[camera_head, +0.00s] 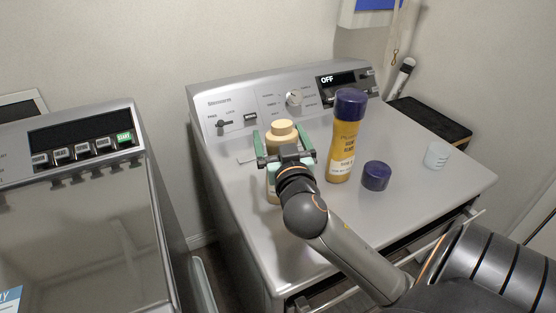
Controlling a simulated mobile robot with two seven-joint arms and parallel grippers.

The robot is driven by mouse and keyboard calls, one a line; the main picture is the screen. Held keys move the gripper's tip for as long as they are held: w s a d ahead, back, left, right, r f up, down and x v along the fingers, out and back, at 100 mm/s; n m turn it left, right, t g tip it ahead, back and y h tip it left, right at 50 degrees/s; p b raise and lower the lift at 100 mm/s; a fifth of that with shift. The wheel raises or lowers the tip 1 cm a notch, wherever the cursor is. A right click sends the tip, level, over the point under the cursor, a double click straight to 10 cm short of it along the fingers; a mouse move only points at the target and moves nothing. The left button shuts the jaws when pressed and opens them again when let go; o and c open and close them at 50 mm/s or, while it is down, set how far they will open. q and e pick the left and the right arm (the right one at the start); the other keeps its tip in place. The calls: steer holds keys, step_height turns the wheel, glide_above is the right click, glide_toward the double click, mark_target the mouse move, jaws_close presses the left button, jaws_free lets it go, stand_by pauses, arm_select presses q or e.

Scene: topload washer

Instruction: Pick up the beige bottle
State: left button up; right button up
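The beige bottle (282,133) stands upright on the washer top near the control panel, left of the yellow bottle. Its cap and shoulder show; most of its body is hidden behind my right gripper and arm. My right gripper (279,138) reaches in from the lower right, with its green fingers spread on either side of the bottle. I cannot tell whether the fingers touch it. My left gripper is not in view.
A yellow bottle with a dark purple cap (344,145) stands close to the right of my gripper. A loose purple cap (376,176) and a small clear cup (437,155) are farther right on the silver washer (245,225). Another appliance (85,220) stands left across a gap.

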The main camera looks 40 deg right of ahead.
steer(key=shift+w+d, duration=0.1)
steer(key=shift+w, duration=0.05)
steer(key=shift+c, duration=0.2)
jaws_close()
steer(key=shift+r, duration=0.15)
stand_by(0.8)
